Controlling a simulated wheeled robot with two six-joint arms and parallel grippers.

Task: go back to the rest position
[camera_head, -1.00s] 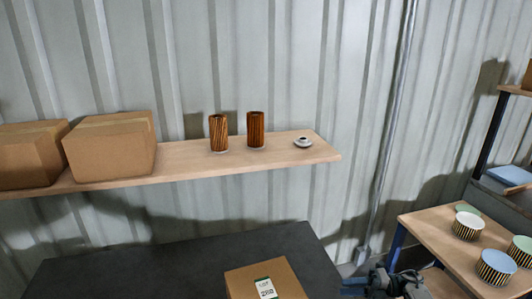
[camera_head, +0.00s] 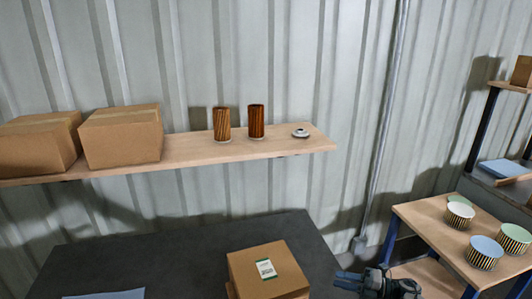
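My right gripper (camera_head: 349,280) shows at the bottom edge, right of the cardboard box on the dark table. Its bluish fingers point left and look apart, with nothing seen between them, though the view is small. My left gripper is not in view. Two brown pleated filter cartridges (camera_head: 222,124) (camera_head: 256,121) stand upright side by side on the wooden wall shelf (camera_head: 200,151). A small white and dark round piece (camera_head: 300,133) lies on the shelf to their right.
Two cardboard boxes (camera_head: 122,138) (camera_head: 38,146) sit on the shelf's left. A labelled box (camera_head: 284,267) stands on the dark table (camera_head: 190,245). A wooden side table (camera_head: 425,216) at right holds several striped round cartridges (camera_head: 484,254). A pipe (camera_head: 385,120) runs up the wall.

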